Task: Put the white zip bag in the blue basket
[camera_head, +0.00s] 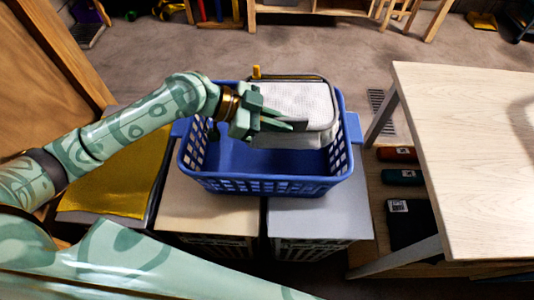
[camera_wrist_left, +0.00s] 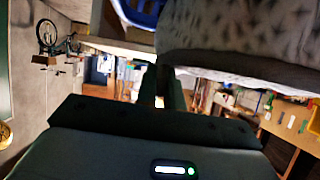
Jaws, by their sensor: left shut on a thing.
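The white zip bag (camera_head: 297,104) is a whitish patterned pouch with a dark zip edge and a yellow tab. In the head view it shows over the back right part of the blue basket (camera_head: 263,187). My left gripper (camera_head: 287,125) comes in from the left and is shut on the bag's left side. I cannot tell whether the bag touches the basket floor. In the left wrist view the bag (camera_wrist_left: 240,40) fills the upper right, close to the fingers. My right gripper is not in view.
The basket stands on two boxes, a tan one (camera_head: 205,205) and a grey one (camera_head: 315,218). A yellow cloth (camera_head: 120,180) lies at the left. Carpet is free behind.

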